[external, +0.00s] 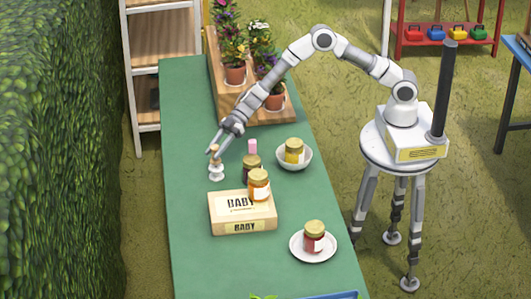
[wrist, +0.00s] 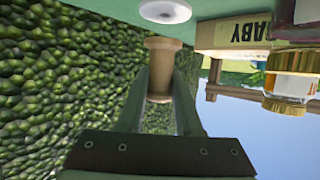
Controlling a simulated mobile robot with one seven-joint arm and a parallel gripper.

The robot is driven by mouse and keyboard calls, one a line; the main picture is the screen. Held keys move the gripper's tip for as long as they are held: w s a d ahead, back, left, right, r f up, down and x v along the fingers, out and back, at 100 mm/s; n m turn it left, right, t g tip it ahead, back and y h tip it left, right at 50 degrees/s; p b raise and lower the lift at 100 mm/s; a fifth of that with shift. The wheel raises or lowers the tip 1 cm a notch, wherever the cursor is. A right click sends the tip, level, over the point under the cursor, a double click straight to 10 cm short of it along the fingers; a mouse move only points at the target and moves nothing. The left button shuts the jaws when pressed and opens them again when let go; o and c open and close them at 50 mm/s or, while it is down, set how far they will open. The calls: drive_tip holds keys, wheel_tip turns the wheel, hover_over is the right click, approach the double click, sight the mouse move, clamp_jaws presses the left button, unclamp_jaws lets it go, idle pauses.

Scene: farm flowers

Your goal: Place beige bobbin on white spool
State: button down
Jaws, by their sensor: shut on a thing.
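My gripper (external: 213,149) is shut on the beige bobbin (wrist: 161,68), which sits upright between the two fingers in the wrist view. In the external view the beige bobbin (external: 216,150) is small and partly hidden by the fingers. The white spool (external: 216,173) stands on the green table just below the held bobbin. The wrist view is upside down, and there the white spool (wrist: 165,11) shows at the top edge, partly cut off. A small gap shows between bobbin and spool in that view; the external view is too small to confirm it.
To the right of the spool are a dark jar (external: 251,168) and a pink-topped item (external: 252,146). A white bowl (external: 294,158) holds another jar. Potted plants stand on a wooden stand (external: 222,87) behind. The table's left side is clear.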

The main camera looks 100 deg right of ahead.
drive_tip(key=shift+f, duration=1.1)
drive_tip(key=shift+f, duration=0.2)
drive_tip(key=c, duration=0.6)
unclamp_jaws()
drive_tip(key=shift+r, duration=0.1)
